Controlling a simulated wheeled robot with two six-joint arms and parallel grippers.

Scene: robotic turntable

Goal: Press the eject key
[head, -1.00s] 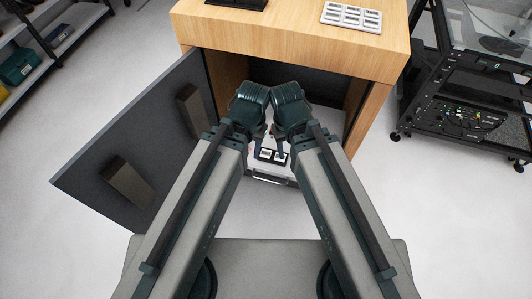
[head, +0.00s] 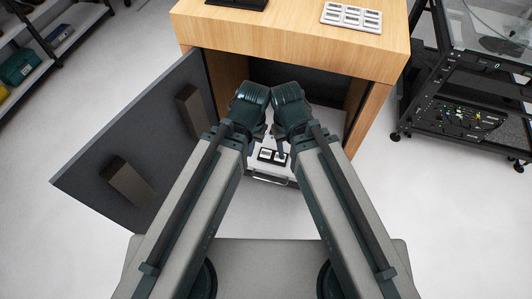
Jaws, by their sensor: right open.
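A black panel with two pale keys (head: 266,154) sits on a white unit (head: 283,169) low in the front opening of the wooden cabinet, between my two arms. I cannot read any marking that tells which key is the eject key. My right gripper (head: 281,149) is open, its fingers pointing down over the right part of the panel and partly covering the right key. I cannot tell whether it touches. My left gripper (head: 250,146) is beside the panel's left side, mostly hidden under its own wrist, so its jaws cannot be judged.
The wooden cabinet (head: 290,32) stands over the unit, with a tray of pale pieces (head: 351,17) on top. Its dark door (head: 140,140) hangs open to the left. A black rack (head: 470,105) stands right.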

